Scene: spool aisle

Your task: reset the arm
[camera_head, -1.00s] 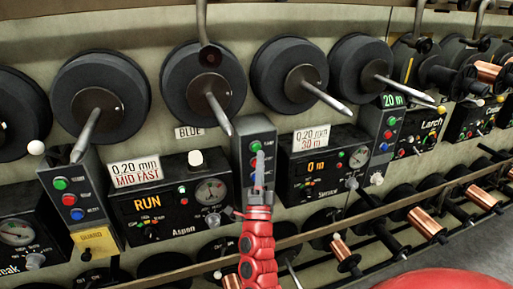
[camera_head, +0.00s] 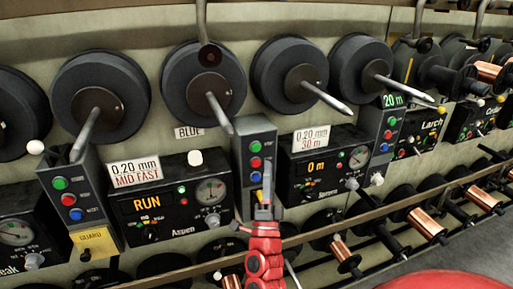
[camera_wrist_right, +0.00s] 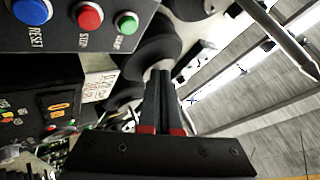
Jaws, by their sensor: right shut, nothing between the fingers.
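My right gripper (camera_head: 266,172) is shut and empty, pointing up in front of the lower part of a grey button box (camera_head: 243,150). In the right wrist view its two fingers (camera_wrist_right: 163,75) lie together. The box has a green, a red and a blue button (camera_head: 255,177); the fingertips show just right of the blue one, and I cannot tell how far in front of it. In the right wrist view a box with a blue RESET button (camera_wrist_right: 32,10), a red STOP button (camera_wrist_right: 89,17) and a green button (camera_wrist_right: 126,22) is at upper left. My left gripper is not in view.
The Aspen panel (camera_head: 170,231) reads RUN, and the panel right of the box (camera_head: 300,190) reads 0 m. Large dark spools (camera_head: 203,84) with protruding spindles line the wall above. A rail (camera_head: 345,222) and copper spools (camera_head: 427,226) lie below.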

